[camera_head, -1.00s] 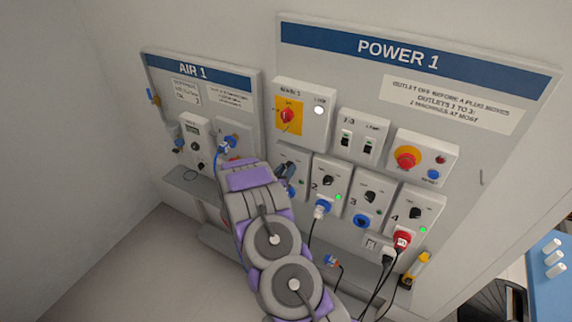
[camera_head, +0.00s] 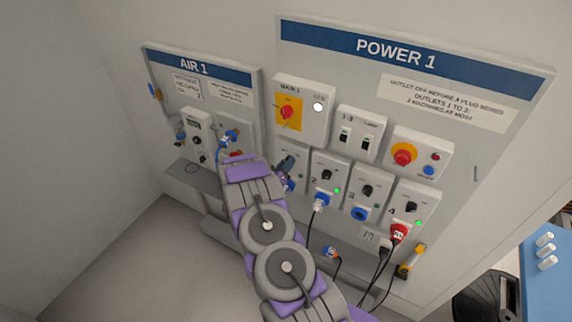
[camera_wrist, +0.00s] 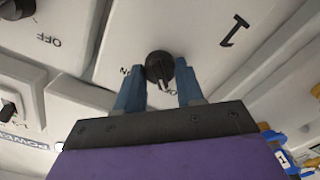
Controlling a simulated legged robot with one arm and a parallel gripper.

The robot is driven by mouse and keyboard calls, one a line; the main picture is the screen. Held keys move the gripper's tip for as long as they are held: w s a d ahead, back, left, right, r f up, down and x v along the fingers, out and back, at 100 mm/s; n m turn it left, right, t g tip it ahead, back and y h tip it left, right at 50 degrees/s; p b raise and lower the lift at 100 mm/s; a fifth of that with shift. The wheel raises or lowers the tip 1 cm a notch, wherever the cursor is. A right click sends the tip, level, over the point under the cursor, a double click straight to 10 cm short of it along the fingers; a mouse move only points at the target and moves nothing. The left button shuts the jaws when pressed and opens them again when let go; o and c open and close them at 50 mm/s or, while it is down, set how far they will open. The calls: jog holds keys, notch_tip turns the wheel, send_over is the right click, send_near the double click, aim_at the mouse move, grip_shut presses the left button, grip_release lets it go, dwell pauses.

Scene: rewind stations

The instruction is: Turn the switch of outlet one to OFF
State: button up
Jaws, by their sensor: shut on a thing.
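The switch's pale pointer mark points towards my palm. The labels beside it are partly hidden by the fingers. In the head view my gripper (camera_head: 286,165) is at this box.
Outlets two (camera_head: 328,174), three (camera_head: 368,190) and four (camera_head: 409,206) stand to the right. A blue plug (camera_head: 322,200) and a red plug (camera_head: 399,232) have hanging cables. The red MAIN switch (camera_head: 287,112) is above. The AIR 1 board (camera_head: 208,85) is left.

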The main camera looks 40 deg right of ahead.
jog(key=shift+a, duration=0.1)
jog(key=o, duration=0.9)
jog(key=shift+w+f, duration=0.1)
jog(key=shift+w, duration=0.05)
jog(key=shift+o, duration=0.7)
jog(key=b+v, duration=0.2)
jog(key=v, duration=1.5)
jog(key=shift+a, duration=0.3)
